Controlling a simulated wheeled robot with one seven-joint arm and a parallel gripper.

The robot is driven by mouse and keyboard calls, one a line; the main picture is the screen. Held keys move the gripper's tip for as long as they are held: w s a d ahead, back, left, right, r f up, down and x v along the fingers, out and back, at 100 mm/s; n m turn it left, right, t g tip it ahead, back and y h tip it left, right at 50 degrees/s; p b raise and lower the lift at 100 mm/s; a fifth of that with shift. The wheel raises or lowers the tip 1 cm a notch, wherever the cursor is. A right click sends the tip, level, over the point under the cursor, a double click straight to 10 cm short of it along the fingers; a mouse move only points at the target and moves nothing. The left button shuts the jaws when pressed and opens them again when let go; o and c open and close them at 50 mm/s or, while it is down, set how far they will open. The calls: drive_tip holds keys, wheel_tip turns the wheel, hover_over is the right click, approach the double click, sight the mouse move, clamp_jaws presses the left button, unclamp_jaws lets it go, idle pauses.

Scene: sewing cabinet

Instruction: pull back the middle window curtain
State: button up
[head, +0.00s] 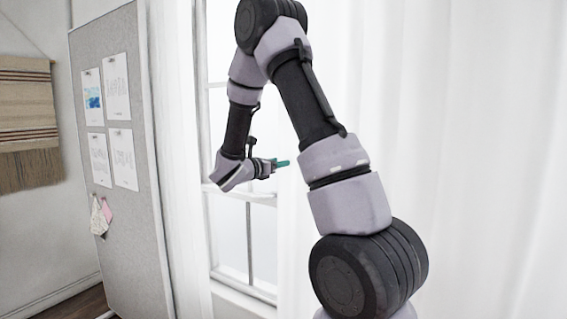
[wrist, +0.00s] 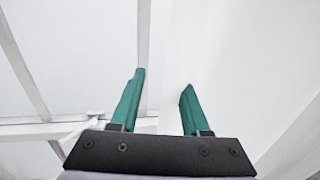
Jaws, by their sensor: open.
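White curtains (head: 470,130) hang in long folds over the right of the head view. Their left edge is beside the bare window (head: 228,235), behind my arm; I cannot tell which panel is the middle one. My gripper (head: 284,164) is in front of the window, close to that curtain edge, with its green fingers pointing right. In the wrist view my gripper (wrist: 161,85) is open, with nothing seen between the fingers. A pale, smooth surface, probably curtain, fills the right of that view. Whether the fingers touch it I cannot tell.
A grey pin board (head: 155,240) with several pinned papers stands at the left. Another white curtain strip (head: 178,120) hangs between the board and the window. A woven wall hanging (head: 28,115) is at the far left. The window bars (wrist: 145,40) run close beyond my fingers.

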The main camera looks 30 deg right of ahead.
clamp_jaws()
idle(1.4)
